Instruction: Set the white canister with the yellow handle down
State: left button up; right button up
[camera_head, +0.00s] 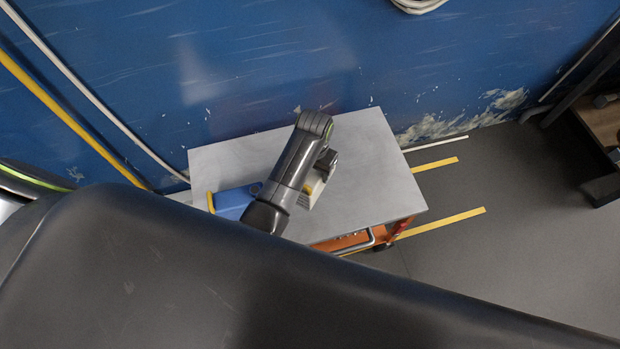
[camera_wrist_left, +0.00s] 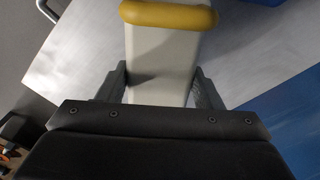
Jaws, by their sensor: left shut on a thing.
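The white canister with the yellow handle (camera_wrist_left: 160,62) is between the fingers of my left gripper (camera_wrist_left: 162,88) in the left wrist view, with its yellow handle (camera_wrist_left: 170,15) toward the top. My left gripper is shut on it. In the head view the canister (camera_head: 316,186) shows only in part beside my left arm, over the grey cart top (camera_head: 365,165). My left gripper (camera_head: 322,168) is mostly hidden there by its own arm. I cannot tell whether the canister touches the top. My right gripper is not in view.
A blue object with a yellow edge (camera_head: 232,202) is on the left part of the cart top. The right side of the top is clear. A blue wall (camera_head: 250,60) stands behind the cart. Grey floor with yellow stripes (camera_head: 450,220) lies to the right.

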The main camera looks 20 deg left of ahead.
pick_arm(q)
jog(key=shift+f, duration=0.6)
notch_tip(320, 180, down, 4)
jog(key=shift+f+b, duration=0.25)
jog(key=shift+b, duration=0.1)
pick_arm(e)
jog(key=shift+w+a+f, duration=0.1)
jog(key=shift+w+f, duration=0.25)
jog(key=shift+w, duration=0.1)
pick_arm(q)
jog(key=shift+f, duration=0.1)
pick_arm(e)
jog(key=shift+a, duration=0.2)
pick_arm(q)
jog(key=o, duration=1.4)
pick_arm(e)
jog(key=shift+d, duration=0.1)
